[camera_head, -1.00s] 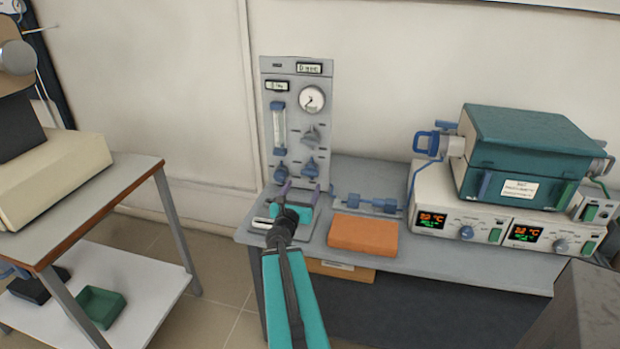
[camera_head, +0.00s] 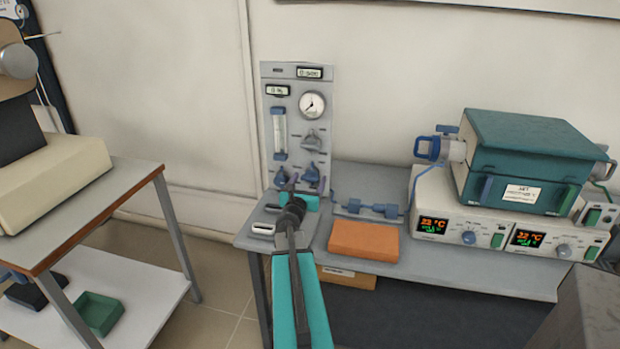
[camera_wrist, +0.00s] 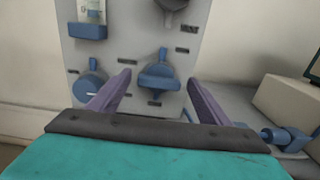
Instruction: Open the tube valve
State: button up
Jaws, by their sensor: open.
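A grey gas panel (camera_head: 322,76) stands upright at the back of the bench, with a round gauge, a flow tube and several valve knobs. A blue valve handle (camera_head: 312,171) is at its lower right; in the wrist view this handle (camera_wrist: 159,73) points upward. A round blue knob (camera_head: 281,176) sits to its left, also seen in the wrist view (camera_wrist: 88,86). I cannot tell which one is the tube valve. My gripper (camera_head: 306,184) is open and empty, in front of the lower panel. In the wrist view its purple fingers (camera_wrist: 158,78) lie either side of the handle; contact cannot be told.
An orange block (camera_head: 363,241) and a blue inline fitting (camera_head: 367,208) lie on the bench right of my arm. A teal furnace (camera_head: 530,150) on white controllers stands farther right. A side table (camera_head: 105,205) stands left, with floor between.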

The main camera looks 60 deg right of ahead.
jog(key=shift+x, duration=1.3)
jog(key=shift+c, duration=0.2)
jog(key=c, duration=1)
jog(key=shift+a, duration=0.15)
